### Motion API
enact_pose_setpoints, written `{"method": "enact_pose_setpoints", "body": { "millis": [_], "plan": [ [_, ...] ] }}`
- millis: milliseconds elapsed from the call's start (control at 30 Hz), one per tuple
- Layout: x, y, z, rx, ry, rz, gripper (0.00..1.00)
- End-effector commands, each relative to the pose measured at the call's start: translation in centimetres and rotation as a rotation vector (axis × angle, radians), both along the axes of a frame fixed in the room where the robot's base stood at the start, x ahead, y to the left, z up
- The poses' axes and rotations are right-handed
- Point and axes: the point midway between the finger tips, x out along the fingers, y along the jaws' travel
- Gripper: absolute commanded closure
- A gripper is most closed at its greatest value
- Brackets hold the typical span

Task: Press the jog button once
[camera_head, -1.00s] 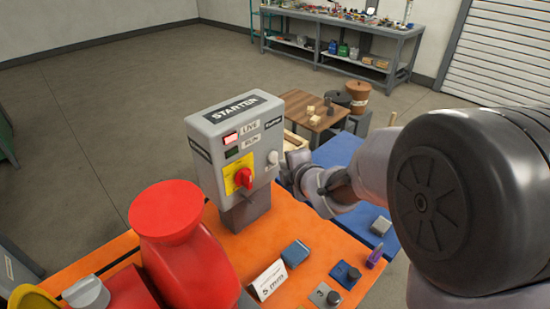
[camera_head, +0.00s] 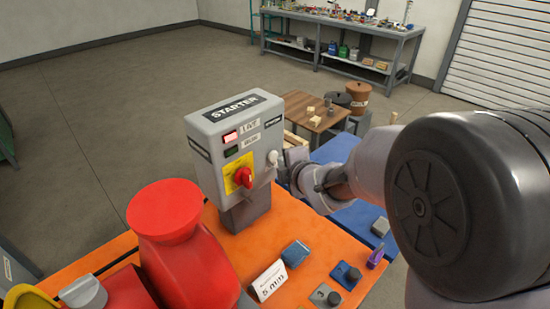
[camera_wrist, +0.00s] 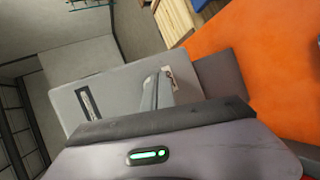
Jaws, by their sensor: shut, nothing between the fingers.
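The grey starter box (camera_head: 236,145) stands upright on its short post on the orange skid. A pale round button (camera_head: 273,158) is on the right of its front face; its label is too small to read, and I take it for the jog button. My gripper (camera_head: 285,168) is shut and empty, with its tip close to the button's right side. I cannot tell whether they touch.
A red rotary switch (camera_head: 243,177) on a yellow plate sits left of the button. The LIVE lamp (camera_head: 230,138) glows red; the lamp below is dark green. A red pump part (camera_head: 165,212) stands in front. Small blocks and a 5 mm card (camera_head: 270,280) lie on the orange skid.

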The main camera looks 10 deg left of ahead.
Motion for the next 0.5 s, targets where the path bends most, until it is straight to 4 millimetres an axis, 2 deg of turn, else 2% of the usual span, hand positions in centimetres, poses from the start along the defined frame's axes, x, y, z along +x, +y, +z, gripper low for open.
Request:
{"method": "enact_pose_setpoints", "body": {
  "millis": [500],
  "plan": [
    [0.35, 0.43, -0.05, -0.001, 0.000, 0.000, 1.00]
  ]
}}
